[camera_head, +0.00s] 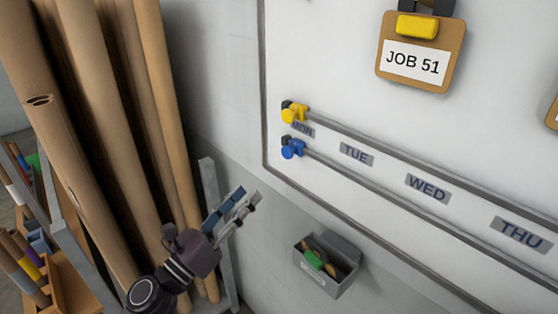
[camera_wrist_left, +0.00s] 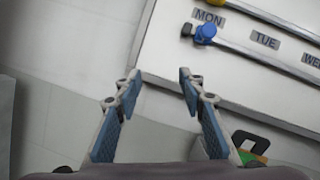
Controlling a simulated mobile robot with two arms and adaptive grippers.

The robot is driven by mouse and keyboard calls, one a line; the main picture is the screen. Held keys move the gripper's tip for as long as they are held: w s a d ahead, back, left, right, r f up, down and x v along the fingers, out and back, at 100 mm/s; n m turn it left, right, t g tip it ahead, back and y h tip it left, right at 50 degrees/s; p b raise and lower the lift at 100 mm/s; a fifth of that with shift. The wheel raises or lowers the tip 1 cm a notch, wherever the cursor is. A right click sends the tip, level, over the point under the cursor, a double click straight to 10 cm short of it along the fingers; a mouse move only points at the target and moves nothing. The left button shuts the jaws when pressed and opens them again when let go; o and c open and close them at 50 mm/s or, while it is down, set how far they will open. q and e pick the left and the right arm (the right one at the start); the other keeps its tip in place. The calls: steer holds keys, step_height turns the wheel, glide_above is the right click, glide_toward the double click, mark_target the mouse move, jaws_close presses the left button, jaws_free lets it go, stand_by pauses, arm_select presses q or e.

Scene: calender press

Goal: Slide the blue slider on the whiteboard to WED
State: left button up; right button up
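The blue slider (camera_head: 292,149) sits at the left end of the lower rail, below the MON label (camera_head: 302,130), on the whiteboard (camera_head: 345,50). The WED label (camera_head: 428,188) is farther right, between the two rails. My left gripper (camera_head: 247,196) is below and left of the blue slider, apart from it and empty. In the left wrist view its fingers (camera_wrist_left: 159,76) are spread open, and the blue slider (camera_wrist_left: 205,33) shows beyond the right finger. My right gripper is not in view.
A yellow slider (camera_head: 294,112) sits at the left end of the upper rail. A grey box (camera_head: 327,281) with a green item hangs below the board. Tall cardboard rolls (camera_head: 95,130) stand left, near my left arm. A JOB 51 clipboard (camera_head: 420,62) hangs on the board.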

mark_target(285, 153)
arm_select(q)
steer(key=s+d+r+m+g+h, duration=0.1)
steer(key=s+d+r+m+h, duration=0.25)
steer(key=r+m, duration=0.3)
steer(key=p+x, duration=0.2)
steer(key=x, duration=0.1)
steer(key=p+x, duration=0.1)
steer(key=x, duration=0.3)
steer(key=shift+s+a+r+p, duration=0.1)
steer(key=shift+a+r+p, duration=0.05)
steer(key=shift+r+p, duration=0.25)
steer(key=shift+w+g, duration=0.25)
steer(key=shift+g, duration=0.05)
steer(key=shift+c, duration=0.4)
jaws_close()
